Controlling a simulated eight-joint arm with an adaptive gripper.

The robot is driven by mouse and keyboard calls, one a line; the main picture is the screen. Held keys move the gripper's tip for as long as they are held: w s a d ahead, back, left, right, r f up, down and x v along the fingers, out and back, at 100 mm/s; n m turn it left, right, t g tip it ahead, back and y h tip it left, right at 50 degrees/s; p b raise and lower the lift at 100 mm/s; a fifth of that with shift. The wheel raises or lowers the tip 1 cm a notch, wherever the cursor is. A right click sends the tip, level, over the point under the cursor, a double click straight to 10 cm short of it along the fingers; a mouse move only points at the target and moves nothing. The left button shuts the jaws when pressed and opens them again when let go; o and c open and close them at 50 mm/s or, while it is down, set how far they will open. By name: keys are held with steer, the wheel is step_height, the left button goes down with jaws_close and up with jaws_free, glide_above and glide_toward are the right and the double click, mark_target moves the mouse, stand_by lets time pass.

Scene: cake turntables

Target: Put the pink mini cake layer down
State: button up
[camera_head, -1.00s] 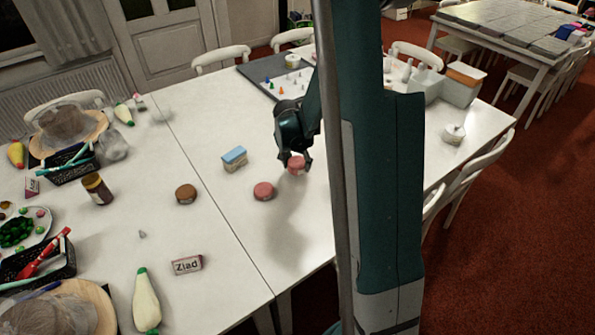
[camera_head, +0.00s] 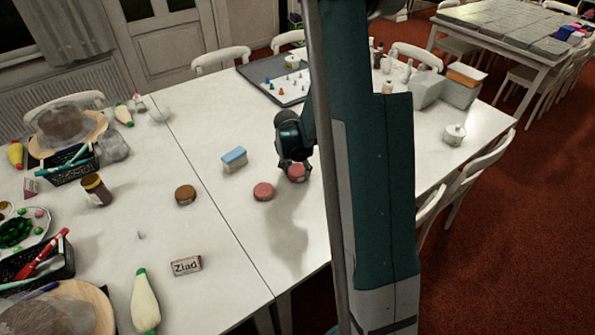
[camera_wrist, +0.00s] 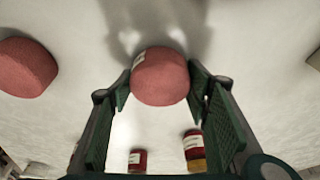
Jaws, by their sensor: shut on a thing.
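A round pink mini cake layer (camera_head: 296,174) is held between the fingers of my gripper (camera_head: 294,168), over the white table. In the wrist view the pink layer (camera_wrist: 160,77) sits between the two green finger pads, with a pale label on its upper left side. Whether its underside touches the table cannot be told. A second pink layer (camera_head: 263,191) lies on the table just left of it; it also shows in the wrist view (camera_wrist: 25,67). My arm's column hides the table to the right of the gripper.
A blue-topped sponge-like block (camera_head: 234,159) and a brown round layer (camera_head: 186,194) lie to the left. A box marked Ziad (camera_head: 187,265) is nearer the front. A grey tray (camera_head: 258,87) with small colored pieces is behind. The table in front of the held layer is clear.

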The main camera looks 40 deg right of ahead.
mark_target(294, 174)
steer(key=shift+f, duration=0.2)
steer(key=o, duration=0.9)
steer(key=shift+r, duration=0.2)
steer(key=p+v, duration=0.2)
steer(key=v, duration=1)
stand_by(0.4)
